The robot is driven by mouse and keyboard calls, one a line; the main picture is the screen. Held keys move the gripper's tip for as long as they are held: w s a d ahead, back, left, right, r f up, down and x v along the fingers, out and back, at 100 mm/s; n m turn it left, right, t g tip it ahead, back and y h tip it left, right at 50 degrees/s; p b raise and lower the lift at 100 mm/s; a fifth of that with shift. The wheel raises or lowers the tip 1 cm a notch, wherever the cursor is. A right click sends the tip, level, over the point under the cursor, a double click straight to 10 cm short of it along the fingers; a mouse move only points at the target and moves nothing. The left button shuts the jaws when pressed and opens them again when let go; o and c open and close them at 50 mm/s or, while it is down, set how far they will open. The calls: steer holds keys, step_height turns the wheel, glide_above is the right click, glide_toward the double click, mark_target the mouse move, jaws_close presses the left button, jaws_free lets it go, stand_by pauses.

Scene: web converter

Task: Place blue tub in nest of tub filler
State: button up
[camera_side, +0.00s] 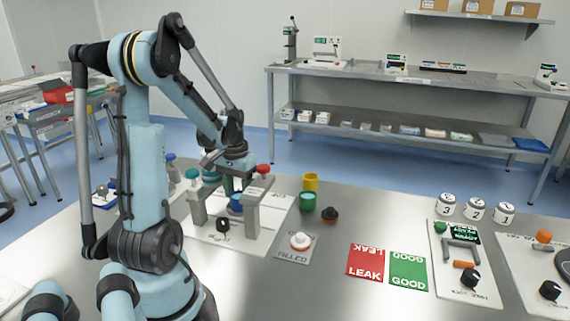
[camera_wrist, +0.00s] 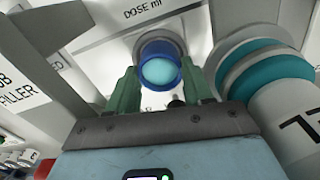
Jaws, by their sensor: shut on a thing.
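The blue tub (camera_side: 236,203) is between the grey posts of the tub filler (camera_side: 252,215), low over its white base. In the wrist view the blue tub (camera_wrist: 160,62) has a blue rim and a pale blue inside. My gripper (camera_side: 234,186) reaches down between the posts. In the wrist view its green fingers (camera_wrist: 160,80) are on either side of the tub, shut on it. The nest is hidden below the tub and fingers, so I cannot tell whether the tub touches it.
A white piece sits on the FILLED card (camera_side: 292,256). Red LEAK (camera_side: 366,262) and green GOOD (camera_side: 408,271) cards lie further right. A teal-banded cylinder (camera_wrist: 265,75) is close to my gripper.

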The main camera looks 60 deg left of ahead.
steer(key=shift+f, duration=0.15)
steer(key=o, duration=0.7)
step_height(320, 180, up, 12)
steer(key=shift+r, duration=0.15)
stand_by(0.4)
steer(key=w+d+f+m+t, duration=0.1)
steer(key=w+d+m+t, duration=0.1)
steer(key=d, duration=0.7)
steer(key=w+d+m+t, duration=0.2)
steer(key=d, duration=0.7)
steer(key=w+d+f+m+t, duration=0.1)
steer(key=w+d+m+t, duration=0.2)
steer(key=d, duration=0.6)
steer(key=shift+d+f, duration=0.35)
